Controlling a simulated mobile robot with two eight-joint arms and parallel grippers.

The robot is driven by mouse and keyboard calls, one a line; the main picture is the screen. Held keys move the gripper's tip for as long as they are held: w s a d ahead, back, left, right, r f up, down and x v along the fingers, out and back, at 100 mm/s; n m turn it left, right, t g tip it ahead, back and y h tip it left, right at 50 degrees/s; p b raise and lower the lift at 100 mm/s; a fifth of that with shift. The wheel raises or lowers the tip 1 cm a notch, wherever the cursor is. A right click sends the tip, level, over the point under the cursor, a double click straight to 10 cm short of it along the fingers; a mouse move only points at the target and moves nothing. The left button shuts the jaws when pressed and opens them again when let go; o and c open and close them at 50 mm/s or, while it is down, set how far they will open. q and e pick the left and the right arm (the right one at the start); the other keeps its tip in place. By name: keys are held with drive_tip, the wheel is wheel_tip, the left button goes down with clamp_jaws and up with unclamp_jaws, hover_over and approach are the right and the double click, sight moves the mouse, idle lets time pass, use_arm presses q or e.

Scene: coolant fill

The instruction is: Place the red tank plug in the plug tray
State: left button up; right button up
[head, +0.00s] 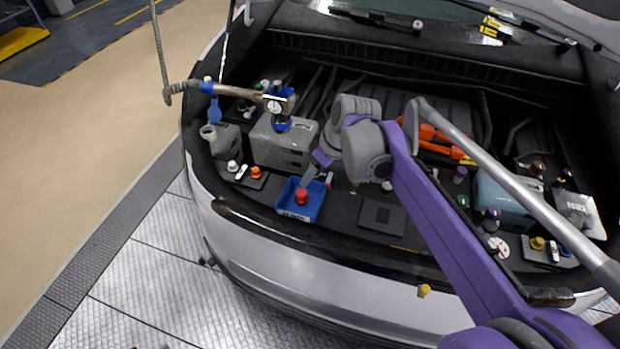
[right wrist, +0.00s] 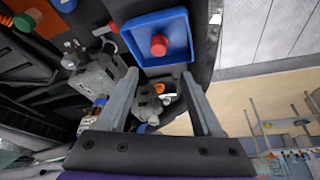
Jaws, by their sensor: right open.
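The red tank plug (head: 301,196) sits upright inside the blue plug tray (head: 296,214), which lies at the front left of the engine bay. In the right wrist view the red plug (right wrist: 159,45) stands on the tray floor with the blue tray rim (right wrist: 124,38) around it. My right gripper (head: 318,178) is open and empty, just above and behind the tray. In the right wrist view its two fingers (right wrist: 159,76) are spread apart, and the plug shows beyond the tips, clear of both. My left gripper is not in view.
A grey tank (head: 284,150) with a hose nozzle (head: 240,93) over it stands behind the tray. An orange cap (head: 256,173) sits left of the tray. A dark square pad (head: 382,217) lies to the right. The car's front edge runs close before the tray.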

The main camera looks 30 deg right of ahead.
drive_tip(key=s+a+f+m, duration=0.1)
drive_tip(key=s+a+f, duration=0.4)
drive_tip(key=s, duration=0.3)
drive_tip(key=s+a+f+m+t+h, duration=0.1)
drive_tip(key=s+a+f+m, duration=0.1)
drive_tip(key=s+a+f, duration=0.3)
drive_tip(key=s+a, duration=0.1)
drive_tip(key=s, duration=0.2)
drive_tip(key=shift+a+m, duration=0.2)
drive_tip(key=shift+m, duration=0.1)
drive_tip(key=shift+s, duration=0.1)
